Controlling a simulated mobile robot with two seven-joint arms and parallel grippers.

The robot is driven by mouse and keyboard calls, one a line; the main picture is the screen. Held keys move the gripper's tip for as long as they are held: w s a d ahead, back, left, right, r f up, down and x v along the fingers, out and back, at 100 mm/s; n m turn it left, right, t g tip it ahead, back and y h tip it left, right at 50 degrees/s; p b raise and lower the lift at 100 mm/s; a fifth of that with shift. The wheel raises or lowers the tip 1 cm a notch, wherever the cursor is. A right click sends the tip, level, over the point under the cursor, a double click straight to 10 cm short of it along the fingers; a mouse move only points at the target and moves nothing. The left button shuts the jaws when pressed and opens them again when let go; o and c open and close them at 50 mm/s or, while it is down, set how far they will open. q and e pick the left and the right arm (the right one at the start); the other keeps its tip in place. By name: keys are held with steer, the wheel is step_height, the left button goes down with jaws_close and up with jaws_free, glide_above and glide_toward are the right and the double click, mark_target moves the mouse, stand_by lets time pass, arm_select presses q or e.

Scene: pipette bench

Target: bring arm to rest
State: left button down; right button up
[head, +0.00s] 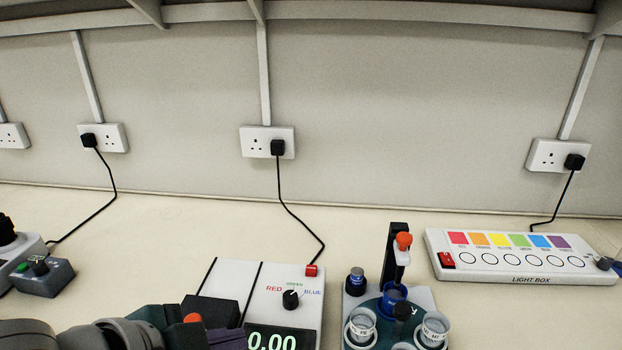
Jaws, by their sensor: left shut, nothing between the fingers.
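My left arm comes in low at the left edge of the head view. My left gripper (222,338) is at the bottom, in front of the left part of the white meter box (232,275). It is shut and empty; its tips are partly cut off by the frame edge. My right gripper is not in view.
The meter has a RED/GREEN/BLUE dial (290,299) and a display reading 0.00. Right of it is a stand with cups (435,328) and an orange-topped post (403,241). A light box (520,258) lies far right. A grey device (42,277) is left. Bench behind is clear.

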arm_select(q)
steer(key=s+a+r+n+g+y, duration=0.2)
steer(key=s+a+r+n, duration=0.15)
steer(key=s+n, duration=0.45)
steer(key=s+a+r+n+g+y, duration=0.2)
steer(key=s+a+n+g, duration=0.15)
steer(key=s, duration=0.75)
step_height(320, 180, up, 29)
steer(key=t+p, duration=0.1)
steer(key=p, duration=2.7)
steer(key=shift+w+f+p, duration=0.15)
steer(key=shift+w+p, duration=0.05)
steer(key=shift+p, duration=0.15)
steer(key=shift+f, duration=0.1)
